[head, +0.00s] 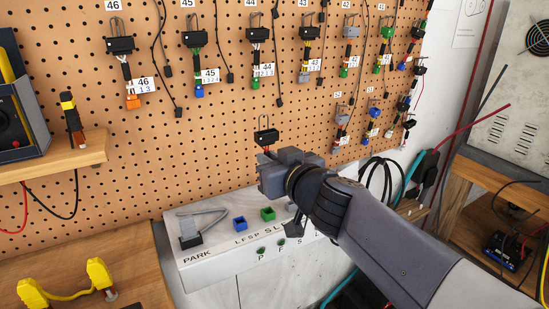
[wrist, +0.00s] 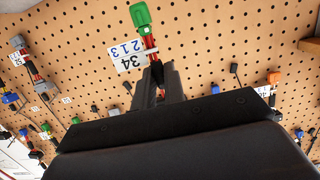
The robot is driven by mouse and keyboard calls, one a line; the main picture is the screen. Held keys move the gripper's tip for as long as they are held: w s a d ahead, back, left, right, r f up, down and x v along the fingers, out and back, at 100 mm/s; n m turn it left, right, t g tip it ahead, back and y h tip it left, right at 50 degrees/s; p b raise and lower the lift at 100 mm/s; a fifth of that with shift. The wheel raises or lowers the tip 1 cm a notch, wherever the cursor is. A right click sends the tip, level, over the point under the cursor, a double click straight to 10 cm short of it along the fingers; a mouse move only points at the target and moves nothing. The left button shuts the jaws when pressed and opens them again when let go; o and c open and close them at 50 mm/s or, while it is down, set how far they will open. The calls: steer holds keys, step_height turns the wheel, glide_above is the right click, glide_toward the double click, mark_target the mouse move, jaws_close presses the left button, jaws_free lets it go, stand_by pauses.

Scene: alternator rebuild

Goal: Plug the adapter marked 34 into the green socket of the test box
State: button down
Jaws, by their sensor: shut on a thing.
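The adapter marked 34 (wrist: 143,38) is in my gripper. In the wrist view its green plug (wrist: 141,14) sticks out beyond the fingers, with red wires and a white tag reading 34 and 213 upside down. My gripper (wrist: 158,84) is shut on the adapter's dark part. In the head view my gripper (head: 268,178) is in front of the pegboard, above the test box (head: 205,262). A black connector with a wire loop (head: 265,135) shows just above it, seemingly the adapter's other end. The green plug is hidden there. The green socket (head: 268,213) shows on the box top, below my gripper, and looks empty.
A blue socket (head: 240,223) sits left of the green one, beside a grey lever-like fixture (head: 200,225) near "PARK". Numbered adapters hang on the pegboard (head: 200,130). A wooden shelf (head: 55,160) is at left; yellow connectors (head: 100,273) lie on the bench.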

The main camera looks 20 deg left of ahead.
steer(key=shift+f+b, duration=2)
steer(key=shift+f, duration=0.9)
steer(key=shift+f+b, duration=0.8)
steer(key=shift+b, duration=0.9)
steer(key=c, duration=1.4)
jaws_free()
steer(key=shift+p+v, duration=0.55)
steer(key=shift+v, duration=4.85)
